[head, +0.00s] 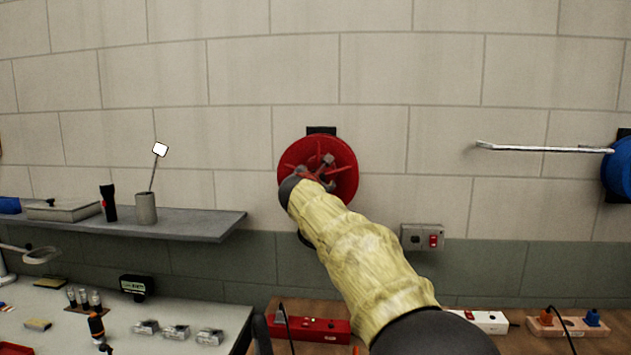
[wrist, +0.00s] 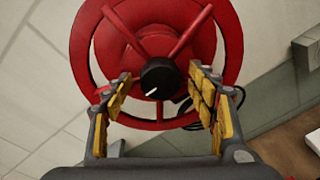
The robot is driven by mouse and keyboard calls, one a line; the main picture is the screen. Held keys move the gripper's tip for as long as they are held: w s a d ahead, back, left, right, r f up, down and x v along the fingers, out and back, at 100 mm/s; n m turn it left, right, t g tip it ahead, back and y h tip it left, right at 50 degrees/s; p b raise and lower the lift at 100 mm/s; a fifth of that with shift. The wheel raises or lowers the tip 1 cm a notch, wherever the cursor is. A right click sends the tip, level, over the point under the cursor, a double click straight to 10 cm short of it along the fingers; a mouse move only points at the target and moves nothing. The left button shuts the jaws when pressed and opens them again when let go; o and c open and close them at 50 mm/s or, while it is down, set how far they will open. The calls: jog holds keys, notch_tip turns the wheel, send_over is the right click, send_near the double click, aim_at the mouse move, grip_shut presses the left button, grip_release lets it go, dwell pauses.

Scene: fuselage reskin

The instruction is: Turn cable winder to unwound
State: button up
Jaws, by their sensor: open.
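The cable winder (head: 344,152) is a red spoked reel mounted on the block wall in the head view. My arm reaches up to it from the lower right and covers its lower left part. In the wrist view the red reel (wrist: 87,48) fills the upper middle, with a black knob (wrist: 158,78) at its hub that bears a white pointer mark directed to the lower left. My gripper (wrist: 163,92) is open, with one yellow-padded finger on each side of the knob and a visible gap to it on both sides. Whether the fingers reach past the knob's face is unclear.
A black cable (wrist: 184,106) hangs behind the right finger. A wall socket with a red switch (head: 424,238) is right of my arm. A grey shelf (head: 190,224) juts out at left. Power strips (head: 310,328) lie on the bench below. A metal bar (head: 540,149) is at right.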

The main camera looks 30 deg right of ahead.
jog(key=v, duration=1.2)
dwell(0.3)
